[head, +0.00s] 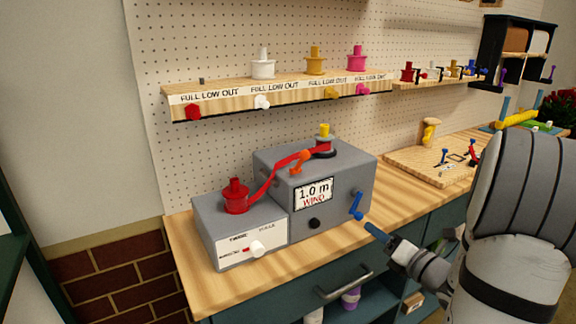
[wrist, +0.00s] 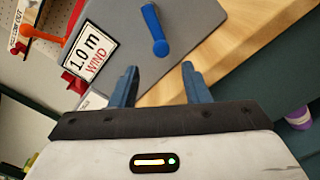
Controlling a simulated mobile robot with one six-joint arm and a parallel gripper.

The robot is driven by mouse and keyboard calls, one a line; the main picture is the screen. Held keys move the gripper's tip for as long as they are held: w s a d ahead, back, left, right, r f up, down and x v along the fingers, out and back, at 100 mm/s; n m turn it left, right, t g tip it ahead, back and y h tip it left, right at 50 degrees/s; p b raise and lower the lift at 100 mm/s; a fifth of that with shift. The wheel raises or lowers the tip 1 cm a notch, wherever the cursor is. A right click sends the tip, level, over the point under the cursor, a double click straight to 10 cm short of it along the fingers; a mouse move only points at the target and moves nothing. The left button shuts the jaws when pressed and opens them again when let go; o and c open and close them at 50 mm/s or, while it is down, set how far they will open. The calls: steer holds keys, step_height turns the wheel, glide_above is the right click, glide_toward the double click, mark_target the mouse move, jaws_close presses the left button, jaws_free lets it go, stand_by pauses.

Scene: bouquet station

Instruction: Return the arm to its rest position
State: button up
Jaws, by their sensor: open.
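My gripper (head: 376,232) is in front of the grey winding machine (head: 268,166), close to its blue crank handle (head: 357,207). In the wrist view my gripper (wrist: 157,80) has its two blue fingers apart with nothing between them. The blue crank (wrist: 152,28) lies just beyond the fingertips, apart from them. The machine's label (head: 313,194) reads "1.0 m WIND". A red ribbon (head: 270,182) runs from the red spool (head: 236,196) on the left box to the machine's top. My arm (head: 515,220) fills the right side of the head view.
A shelf (head: 280,95) with white, yellow and pink spools hangs on the pegboard (head: 220,40). A wooden board (head: 430,165) with small tools lies to the right on the bench. A drawer handle (head: 345,282) sticks out below the bench edge. The space before the bench is partly open.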

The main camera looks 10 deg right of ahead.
steer(key=s+a+r+n+g+y+p, duration=0.1)
steer(key=s+a+n+g, duration=0.35)
steer(key=a+n, duration=0.25)
steer(key=s+a+r+n+g+y+p, duration=0.1)
steer(key=s+a+n+g+p, duration=0.15)
steer(key=a+n+g, duration=0.35)
steer(key=s+a+n+g+y+p, duration=0.1)
steer(key=s+a+n+g+y, duration=0.2)
steer(key=a+n, duration=0.5)
steer(key=s+d+r+n+h+p, duration=0.2)
steer(key=s+n+h, duration=0.2)
steer(key=n, duration=0.5)
steer(key=s+d+r+n+h+p, duration=0.1)
steer(key=s+d+r+n+h, duration=0.1)
steer(key=n+h, duration=0.5)
steer(key=s+r+n+g, duration=0.1)
steer(key=n, duration=0.2)
steer(key=shift+s+p, duration=0.35)
steer(key=shift+c, duration=0.7)
